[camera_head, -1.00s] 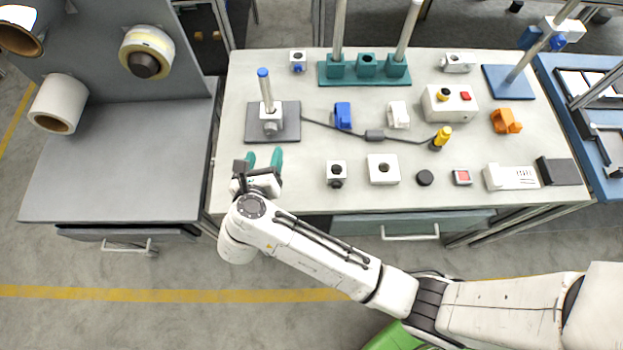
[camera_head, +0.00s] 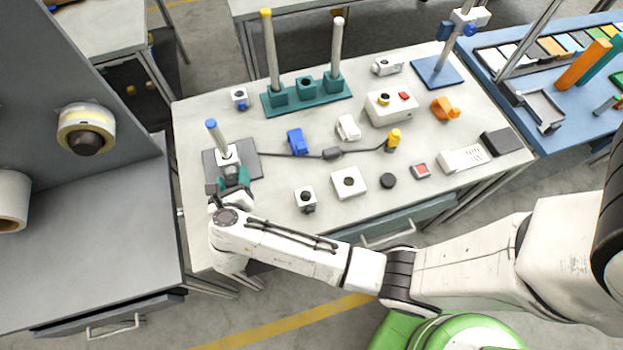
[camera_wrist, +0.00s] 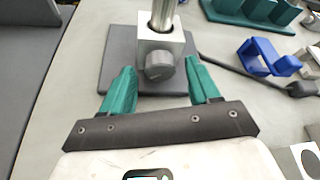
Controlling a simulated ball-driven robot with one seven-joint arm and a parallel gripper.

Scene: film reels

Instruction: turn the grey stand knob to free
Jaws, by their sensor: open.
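The grey stand is a dark grey plate (camera_head: 248,163) with an upright post (camera_head: 216,138) tipped in blue, at the left of the table. A pale block clamp (camera_wrist: 181,50) sits around the post. Its grey round knob (camera_wrist: 159,66) faces my gripper in the wrist view. A line shows on the knob's face, but its setting is too small to read. My gripper (camera_head: 234,175) is open, with teal fingers. In the wrist view the fingers (camera_wrist: 162,83) stand on either side of the knob, apart from it. In the head view the gripper hides the knob.
A blue clip (camera_head: 296,141), a white clip (camera_head: 348,127) and a cable (camera_head: 285,155) lie to the right of the stand. A white block with a black knob (camera_head: 306,199) is nearer the front edge. A teal rack (camera_head: 305,90) with posts stands behind.

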